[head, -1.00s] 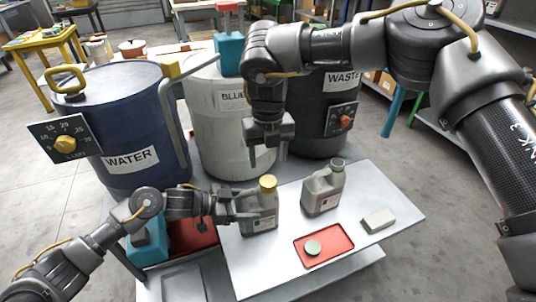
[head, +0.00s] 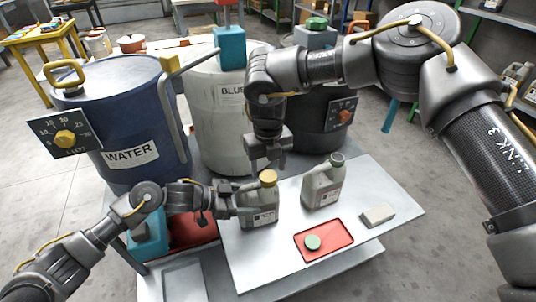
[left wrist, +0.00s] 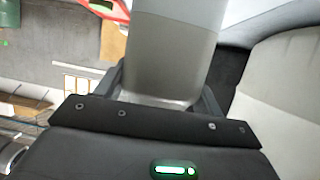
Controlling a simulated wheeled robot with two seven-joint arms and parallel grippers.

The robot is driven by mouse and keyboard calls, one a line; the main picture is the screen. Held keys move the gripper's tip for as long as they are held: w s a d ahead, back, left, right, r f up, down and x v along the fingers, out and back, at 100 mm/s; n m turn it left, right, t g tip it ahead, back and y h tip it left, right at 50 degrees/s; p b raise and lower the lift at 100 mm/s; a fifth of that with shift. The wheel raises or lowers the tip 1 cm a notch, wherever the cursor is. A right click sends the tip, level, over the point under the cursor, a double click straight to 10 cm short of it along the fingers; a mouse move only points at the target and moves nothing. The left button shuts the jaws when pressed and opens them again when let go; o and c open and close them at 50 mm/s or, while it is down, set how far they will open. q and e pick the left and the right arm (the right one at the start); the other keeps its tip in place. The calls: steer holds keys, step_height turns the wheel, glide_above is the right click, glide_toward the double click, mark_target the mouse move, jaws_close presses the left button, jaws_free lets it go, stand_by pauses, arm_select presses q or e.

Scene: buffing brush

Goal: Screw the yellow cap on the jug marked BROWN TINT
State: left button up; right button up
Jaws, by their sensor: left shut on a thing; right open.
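A grey jug (head: 258,208) with a pale label stands on the white table; the label is too small to read. A yellow cap (head: 268,177) sits on its neck; I cannot tell how tightly. My left gripper (head: 236,203) is shut on this jug from the left. In the left wrist view the grey jug body (left wrist: 172,55) is between the fingers. My right gripper (head: 267,160) is open and points down just above the yellow cap, apart from it. A second grey jug (head: 322,187) with a dark cap stands to the right.
A red tray (head: 338,236) with a green round cap (head: 312,242) lies at the front of the white table (head: 275,262). A pale block (head: 378,214) lies at the right. Blue WATER (head: 120,110), white (head: 215,130) and dark (head: 312,120) drums stand behind.

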steer(key=shift+f, duration=1.25)
steer(key=c, duration=1)
steer(key=m, duration=0.5)
steer(key=o, duration=1.2)
steer(key=shift+c, duration=0.2)
steer(key=shift+r, duration=0.1)
step_height(320, 180, up, 12)
